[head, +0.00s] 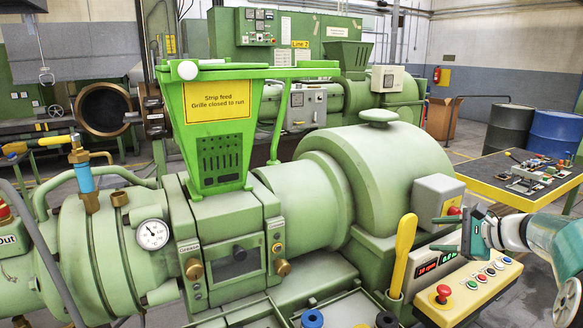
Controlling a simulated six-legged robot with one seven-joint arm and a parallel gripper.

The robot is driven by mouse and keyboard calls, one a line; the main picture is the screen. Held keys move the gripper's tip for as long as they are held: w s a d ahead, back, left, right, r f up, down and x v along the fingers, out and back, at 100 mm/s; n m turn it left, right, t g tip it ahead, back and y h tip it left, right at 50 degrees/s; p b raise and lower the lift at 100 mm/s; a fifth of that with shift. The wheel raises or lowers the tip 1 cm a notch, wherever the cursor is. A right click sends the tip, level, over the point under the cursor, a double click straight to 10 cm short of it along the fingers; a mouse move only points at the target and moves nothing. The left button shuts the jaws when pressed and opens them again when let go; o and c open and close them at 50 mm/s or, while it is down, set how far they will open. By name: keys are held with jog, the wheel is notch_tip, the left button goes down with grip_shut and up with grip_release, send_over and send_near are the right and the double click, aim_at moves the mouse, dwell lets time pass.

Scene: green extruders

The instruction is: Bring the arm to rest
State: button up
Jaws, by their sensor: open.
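My gripper (442,234) is at the right side of the head view, with its dark fingers pointing left. The fingers are apart and nothing shows between them. It hangs in front of the grey box with a red button (437,198) and above the yellow-edged control panel (462,288). I cannot tell whether it touches either. My white and teal arm comes in from the right edge behind the gripper.
A green extruder (345,185) with a hopper (213,130) fills the middle. A yellow-handled lever (403,250) stands left of my gripper. A yellow-edged table (497,192) with small parts is behind my arm, near blue (553,135) and black (510,127) drums.

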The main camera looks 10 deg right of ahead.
jog(key=s+a+n+g+h, duration=0.1)
jog(key=s+a+n+g, duration=0.25)
jog(key=a, duration=0.75)
jog(key=s+a+n+g+h, duration=0.2)
jog(key=s+a+n, duration=0.3)
jog(key=a, duration=0.5)
jog(key=s+a+f+n+h, duration=0.2)
jog(key=s+a+n, duration=0.2)
jog(key=s, duration=0.4)
jog(key=s+a+f+n+h, duration=0.2)
jog(key=s+a+n, duration=0.3)
jog(key=s+n, duration=0.2)
jog(key=shift+s+f, duration=0.2)
jog(key=shift+s, duration=0.6)
